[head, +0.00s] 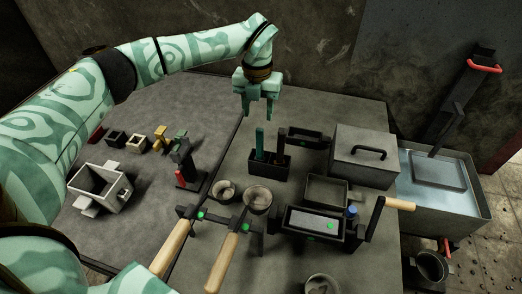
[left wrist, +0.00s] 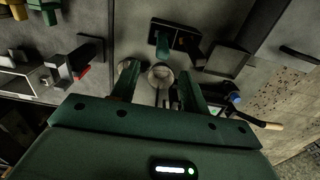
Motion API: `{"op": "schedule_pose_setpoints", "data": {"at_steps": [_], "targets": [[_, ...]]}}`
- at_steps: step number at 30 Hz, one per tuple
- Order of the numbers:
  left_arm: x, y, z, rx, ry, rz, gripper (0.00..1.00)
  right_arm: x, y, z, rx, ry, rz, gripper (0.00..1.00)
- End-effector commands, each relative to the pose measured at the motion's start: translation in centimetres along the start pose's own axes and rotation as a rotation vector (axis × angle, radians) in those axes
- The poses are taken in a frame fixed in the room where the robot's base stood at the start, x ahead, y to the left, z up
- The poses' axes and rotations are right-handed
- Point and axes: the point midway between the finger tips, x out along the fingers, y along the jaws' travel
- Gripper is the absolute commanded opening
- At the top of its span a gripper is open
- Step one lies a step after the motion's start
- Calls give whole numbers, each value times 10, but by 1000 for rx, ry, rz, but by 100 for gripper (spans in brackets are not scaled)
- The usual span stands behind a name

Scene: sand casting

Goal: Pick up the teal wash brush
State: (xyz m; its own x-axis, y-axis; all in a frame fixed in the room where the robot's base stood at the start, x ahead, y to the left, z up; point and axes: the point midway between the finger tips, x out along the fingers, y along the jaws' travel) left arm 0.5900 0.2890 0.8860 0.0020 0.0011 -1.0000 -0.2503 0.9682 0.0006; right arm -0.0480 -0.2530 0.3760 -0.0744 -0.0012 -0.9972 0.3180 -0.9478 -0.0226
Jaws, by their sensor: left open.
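The teal wash brush (head: 260,142) stands upright in a black holder (head: 267,171) near the middle of the table, with a dark item beside it. In the left wrist view the brush (left wrist: 162,45) shows from above, beyond the fingertips. My left gripper (head: 258,113) points down with its fingers apart. In the head view it appears just above the brush, and nothing is between its fingers. In the left wrist view the open fingers (left wrist: 157,80) frame a round ladle cup, which lies farther below. My right gripper is not in view.
Two wooden-handled ladles (head: 257,198) lie on a rack in front of the holder. A lidded grey box (head: 363,155) and a black tray (head: 326,190) stand to the right. A water tank (head: 470,205) is far right.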

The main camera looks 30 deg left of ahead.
Motion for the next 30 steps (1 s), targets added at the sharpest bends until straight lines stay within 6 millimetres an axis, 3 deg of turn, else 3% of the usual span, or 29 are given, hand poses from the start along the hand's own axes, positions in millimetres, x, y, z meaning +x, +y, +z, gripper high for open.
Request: {"op": "schedule_pose_setpoints", "data": {"at_steps": [1, 4, 14, 21, 29, 30], "targets": [[22, 0, 0, 0, 9, 2, 45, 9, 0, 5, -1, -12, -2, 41], [43, 0, 0, -1, 8, 1, 45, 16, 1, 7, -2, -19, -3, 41], [70, -1, 0, 0, 3, 0, 45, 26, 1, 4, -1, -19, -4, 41], [111, -4, 2, 0, 7, 1, 45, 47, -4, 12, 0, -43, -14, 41], [113, -4, 2, -1, 0, 0, 45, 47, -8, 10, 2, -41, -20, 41], [113, -4, 2, -1, 0, 0, 40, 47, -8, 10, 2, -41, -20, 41]]}}
